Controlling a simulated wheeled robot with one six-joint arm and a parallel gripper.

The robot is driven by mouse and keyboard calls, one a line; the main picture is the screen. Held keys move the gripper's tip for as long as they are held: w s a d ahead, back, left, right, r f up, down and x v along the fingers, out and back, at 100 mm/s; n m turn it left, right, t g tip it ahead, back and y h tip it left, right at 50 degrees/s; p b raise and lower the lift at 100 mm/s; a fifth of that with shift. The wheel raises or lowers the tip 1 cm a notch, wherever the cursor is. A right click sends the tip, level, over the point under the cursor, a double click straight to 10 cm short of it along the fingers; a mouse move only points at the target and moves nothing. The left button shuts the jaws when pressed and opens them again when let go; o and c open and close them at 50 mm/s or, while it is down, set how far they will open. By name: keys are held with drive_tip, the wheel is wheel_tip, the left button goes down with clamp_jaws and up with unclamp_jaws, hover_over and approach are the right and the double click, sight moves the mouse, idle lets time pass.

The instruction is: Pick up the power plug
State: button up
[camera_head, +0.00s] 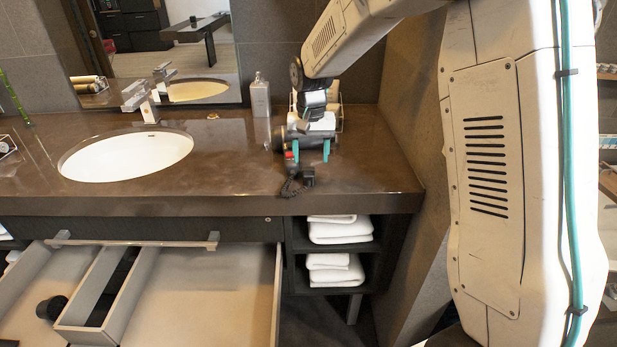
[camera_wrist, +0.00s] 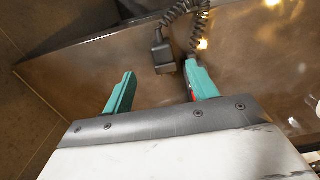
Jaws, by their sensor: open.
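The power plug (camera_head: 307,176) is small and black and lies on the brown counter near its front edge, at the end of a dark coiled cord (camera_head: 291,187). In the wrist view the plug (camera_wrist: 164,56) shows just beyond the fingertips, roughly between them, with the cord rising from it and looping to the right. My gripper (camera_head: 311,157) has teal fingers spread apart above the counter, behind the plug in the head view. In the wrist view my gripper (camera_wrist: 161,74) is open with nothing between its fingers. The height gap to the plug is hard to tell.
A dark appliance with a red part (camera_head: 290,157) sits beside the left finger. A bottle (camera_head: 260,95) and a sink (camera_head: 126,156) are to the left. Drawers (camera_head: 200,290) stand open below; folded towels (camera_head: 335,266) fill shelves. A wall bounds the right side.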

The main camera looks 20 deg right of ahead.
sight(309, 171)
drive_tip(key=f, duration=0.6)
drive_tip(key=shift+w+a+f, duration=0.1)
drive_tip(key=shift+w+a, duration=0.1)
drive_tip(key=shift+w, duration=0.05)
drive_tip(key=c, duration=1.1)
drive_tip(key=shift+c, duration=0.2)
